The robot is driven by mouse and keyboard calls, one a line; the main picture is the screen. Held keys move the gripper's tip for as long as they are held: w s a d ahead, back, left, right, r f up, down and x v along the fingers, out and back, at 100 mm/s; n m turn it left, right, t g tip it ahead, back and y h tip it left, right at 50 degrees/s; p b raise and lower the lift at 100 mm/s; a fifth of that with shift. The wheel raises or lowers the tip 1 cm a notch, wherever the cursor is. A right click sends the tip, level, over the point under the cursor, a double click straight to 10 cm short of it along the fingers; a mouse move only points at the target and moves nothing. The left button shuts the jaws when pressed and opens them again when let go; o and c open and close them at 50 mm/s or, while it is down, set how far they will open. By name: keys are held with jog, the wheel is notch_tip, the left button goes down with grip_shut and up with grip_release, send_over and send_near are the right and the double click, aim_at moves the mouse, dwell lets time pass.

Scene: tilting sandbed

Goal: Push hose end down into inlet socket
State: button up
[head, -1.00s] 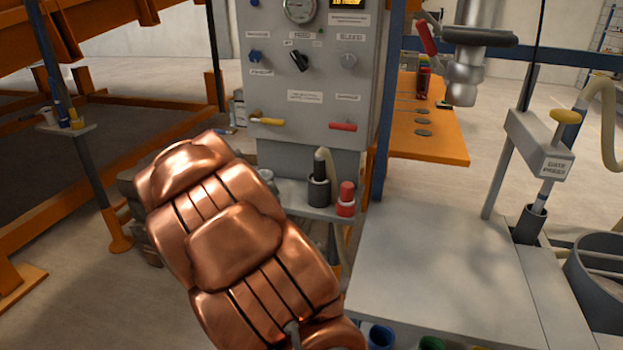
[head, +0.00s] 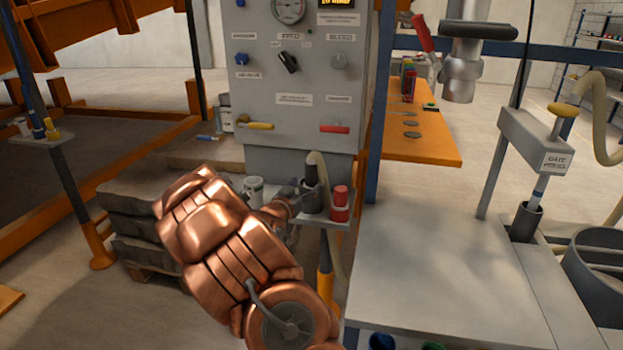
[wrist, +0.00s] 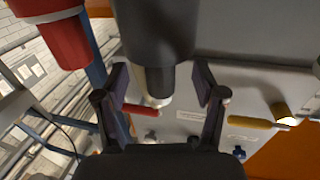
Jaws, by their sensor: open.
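The hose (head: 322,166) is cream and bends over at its top. Its dark collar (head: 311,174) stands upright in the wider dark inlet socket (head: 314,203) on a small grey shelf below the panel. My gripper (head: 293,194) is at the socket's left side, partly hidden by my copper arm. In the wrist view, the socket (wrist: 155,30) looms at the top, with the collar (wrist: 159,82) and pale hose (wrist: 156,101) below it in the picture. My open fingers (wrist: 160,76) stand on either side of the collar, with gaps visible. How deep the hose end sits is hidden.
A red capped item (head: 340,200) stands close to the right of the socket. A white cup (head: 253,188) is to its left. The grey control panel (head: 300,75) with yellow and red handles rises behind. A grey tabletop (head: 440,270) at right is clear.

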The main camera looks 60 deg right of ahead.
aim_at(309, 179)
jog(key=d, duration=0.1)
jog(key=d+r, duration=0.1)
jog(key=d, duration=0.1)
jog(key=shift+w+p, duration=0.15)
jog(key=shift+p, duration=0.25)
jog(key=shift+w+d+f, duration=0.1)
jog(key=shift+w+d, duration=0.1)
jog(key=shift+d, duration=0.75)
jog(key=shift+c, duration=0.2)
grip_shut()
